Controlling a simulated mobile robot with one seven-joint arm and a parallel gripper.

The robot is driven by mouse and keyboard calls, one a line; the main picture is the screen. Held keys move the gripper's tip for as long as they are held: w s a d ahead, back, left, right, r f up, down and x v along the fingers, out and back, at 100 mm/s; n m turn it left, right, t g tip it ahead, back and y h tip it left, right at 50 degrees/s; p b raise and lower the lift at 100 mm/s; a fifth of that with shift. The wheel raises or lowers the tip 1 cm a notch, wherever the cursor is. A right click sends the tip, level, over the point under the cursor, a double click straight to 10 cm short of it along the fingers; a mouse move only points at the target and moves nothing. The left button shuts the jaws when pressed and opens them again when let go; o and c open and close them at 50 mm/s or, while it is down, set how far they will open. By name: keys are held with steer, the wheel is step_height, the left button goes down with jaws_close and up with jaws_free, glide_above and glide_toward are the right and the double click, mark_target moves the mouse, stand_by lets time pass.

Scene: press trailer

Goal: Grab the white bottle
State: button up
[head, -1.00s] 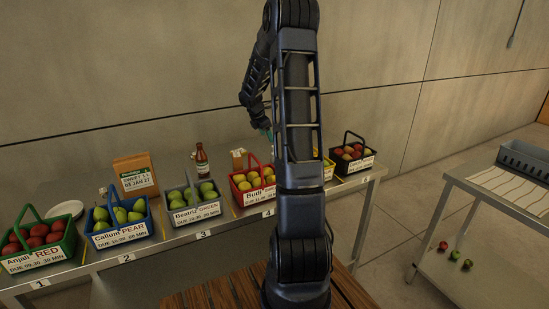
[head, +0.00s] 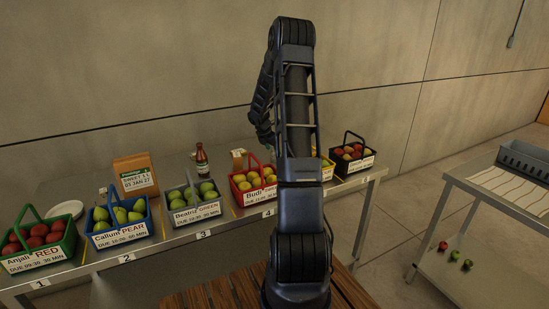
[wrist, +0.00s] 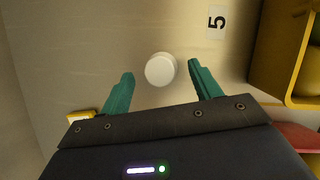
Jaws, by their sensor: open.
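In the wrist view the white bottle (wrist: 160,69) shows as a round white top seen from above, lying between the tips of my two teal fingers. My gripper (wrist: 161,73) is open, with a gap between each finger and the bottle. The view from above hides the bottle's sides and its height relative to the fingers. In the head view my arm hides the bottle, and my gripper cannot be made out clearly behind it.
A yellow basket (wrist: 265,62) stands close on the right in the wrist view, near a "5" label (wrist: 216,22). In the head view, the red basket (head: 252,187), grey basket (head: 194,209) and black basket (head: 355,164) line the table. A brown bottle (head: 201,158) stands behind.

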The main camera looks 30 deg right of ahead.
mark_target(273, 151)
steer(key=x, duration=0.4)
steer(key=shift+s+f, duration=0.15)
steer(key=shift+f, duration=0.3)
steer(key=c, duration=1.1)
steer(key=shift+r, duration=0.15)
